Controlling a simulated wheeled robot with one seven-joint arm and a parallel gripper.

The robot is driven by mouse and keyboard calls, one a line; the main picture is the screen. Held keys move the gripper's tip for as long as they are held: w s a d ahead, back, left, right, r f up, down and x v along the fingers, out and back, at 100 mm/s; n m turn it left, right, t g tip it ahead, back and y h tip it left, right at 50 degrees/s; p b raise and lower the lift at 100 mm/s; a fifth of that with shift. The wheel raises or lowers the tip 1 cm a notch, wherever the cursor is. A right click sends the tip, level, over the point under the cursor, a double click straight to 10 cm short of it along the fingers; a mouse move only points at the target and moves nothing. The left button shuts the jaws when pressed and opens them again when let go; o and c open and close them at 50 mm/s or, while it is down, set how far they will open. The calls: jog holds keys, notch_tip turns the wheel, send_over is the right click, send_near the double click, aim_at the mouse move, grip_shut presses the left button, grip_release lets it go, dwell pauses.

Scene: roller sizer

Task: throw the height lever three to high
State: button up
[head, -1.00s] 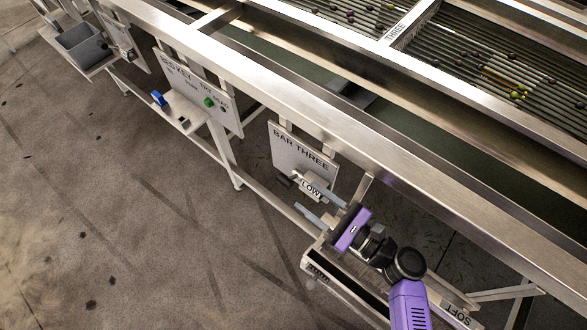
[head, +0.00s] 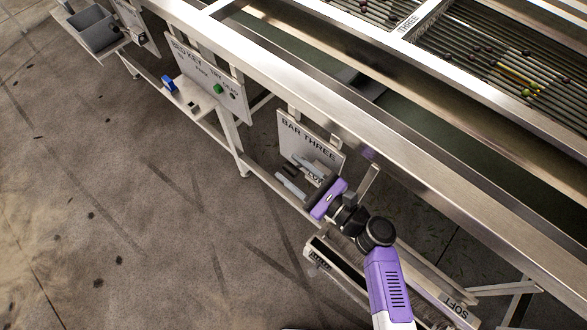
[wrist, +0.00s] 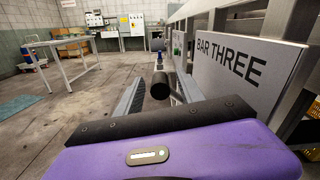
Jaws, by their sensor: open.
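The BAR THREE panel (head: 310,142) hangs below the machine's front rail, with a LOW label (head: 315,176) partly hidden behind my gripper. It also stands at the right of the wrist view (wrist: 232,66). The lever's dark round knob (wrist: 160,86) shows in the wrist view, between my two fingers. In the head view the lever is small and dark, hard to make out between the fingers. My gripper (head: 287,169) is open in front of the panel, its fingers on either side of the knob. I cannot tell whether either finger touches it.
A grey bin (head: 95,30) stands farther left. A box marked SOFT (head: 458,311) is at lower right. The floor in front is open.

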jog(key=c, duration=1)
jog(key=shift+s+f, duration=0.2)
dwell(0.5)
